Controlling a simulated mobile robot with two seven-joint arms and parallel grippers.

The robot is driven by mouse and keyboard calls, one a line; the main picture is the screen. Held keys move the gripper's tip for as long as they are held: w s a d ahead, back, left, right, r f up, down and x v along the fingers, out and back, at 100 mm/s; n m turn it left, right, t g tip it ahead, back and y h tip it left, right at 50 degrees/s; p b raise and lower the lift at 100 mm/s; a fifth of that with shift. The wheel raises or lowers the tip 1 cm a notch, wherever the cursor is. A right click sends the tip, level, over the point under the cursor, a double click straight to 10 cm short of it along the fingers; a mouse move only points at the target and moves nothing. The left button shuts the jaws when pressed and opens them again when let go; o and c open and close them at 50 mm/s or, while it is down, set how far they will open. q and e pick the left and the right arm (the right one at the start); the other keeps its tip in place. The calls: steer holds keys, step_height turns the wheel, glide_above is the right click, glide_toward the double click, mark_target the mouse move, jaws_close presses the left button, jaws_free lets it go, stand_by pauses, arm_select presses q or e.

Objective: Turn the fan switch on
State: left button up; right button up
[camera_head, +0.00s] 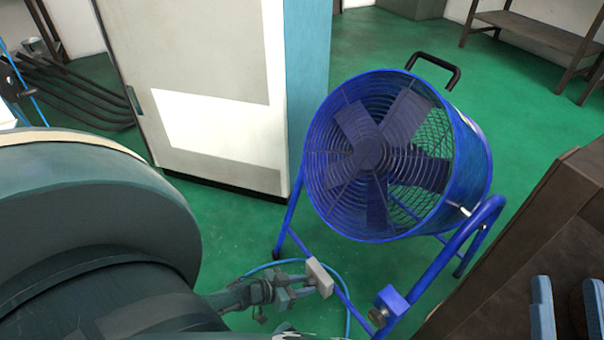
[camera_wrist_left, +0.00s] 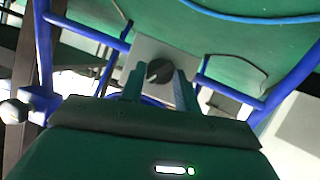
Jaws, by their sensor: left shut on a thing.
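The blue drum fan (camera_head: 385,155) stands on its tubular frame on the green floor. Its switch box (camera_head: 320,277) is a pale grey plate low on the frame. In the left wrist view a dark round knob (camera_wrist_left: 158,72) sits on the grey plate (camera_wrist_left: 145,48). My left gripper (camera_head: 292,284) is at the switch box, and its fingers (camera_wrist_left: 158,86) are shut on the knob, one on each side. Part of the knob is hidden by the fingers. My right gripper (camera_head: 568,305) shows two blue fingers apart at the lower right, with nothing seen between them.
A tall white and blue cabinet (camera_head: 215,80) stands behind the fan to the left. A dark brown piece of furniture (camera_head: 535,235) is close on the right. A blue cable (camera_head: 348,300) lies near the switch. A bench (camera_head: 530,30) stands at the back right. Green floor is open behind the fan.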

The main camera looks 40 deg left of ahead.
stand_by(0.5)
arm_select(q)
steer(key=o, duration=0.9)
arm_select(e)
steer(key=shift+f, duration=0.1)
arm_select(q)
steer(key=shift+o, duration=0.2)
steer(key=p+v, duration=0.6)
steer(key=v, duration=0.7)
arm_select(e)
steer(key=shift+s+d+f+m+g+h, duration=0.15)
steer(key=shift+s+f+m+g+h, duration=0.15)
steer(key=shift+f+h, duration=0.3)
steer(key=shift+s+d+f+m+g+h, duration=0.1)
steer(key=shift+s+f+m+g+h, duration=0.1)
steer(key=shift+f+g+h, duration=0.35)
arm_select(q)
steer(key=shift+s+r, duration=0.1)
